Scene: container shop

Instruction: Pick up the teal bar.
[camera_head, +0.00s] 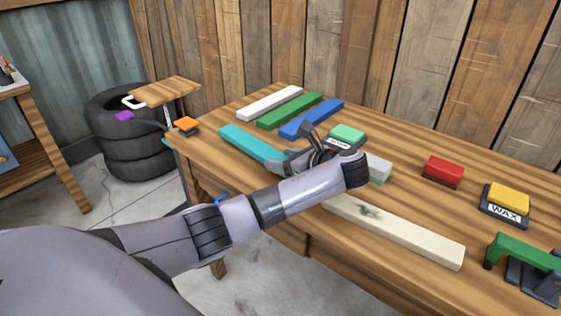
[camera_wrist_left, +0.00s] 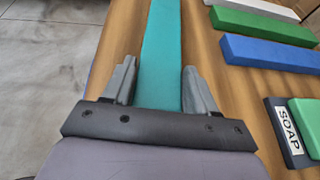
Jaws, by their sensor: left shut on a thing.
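The teal bar (camera_head: 250,143) lies along the left part of the wooden workbench, its near end hidden behind my left gripper (camera_head: 294,150). In the left wrist view the teal bar (camera_wrist_left: 160,45) runs straight away between the fingers of my left gripper (camera_wrist_left: 160,75). The fingers stand on either side of the bar and are shut on it. I cannot tell whether the bar is clear of the bench top. My right gripper is not in view.
White (camera_head: 269,103), green (camera_head: 290,110) and blue (camera_head: 312,118) bars lie behind the teal bar. A SOAP block (camera_head: 347,134), red block (camera_head: 443,169), yellow WAX block (camera_head: 508,197) and cream bar (camera_head: 400,232) are to the right. An orange block (camera_head: 187,125) sits at the left corner.

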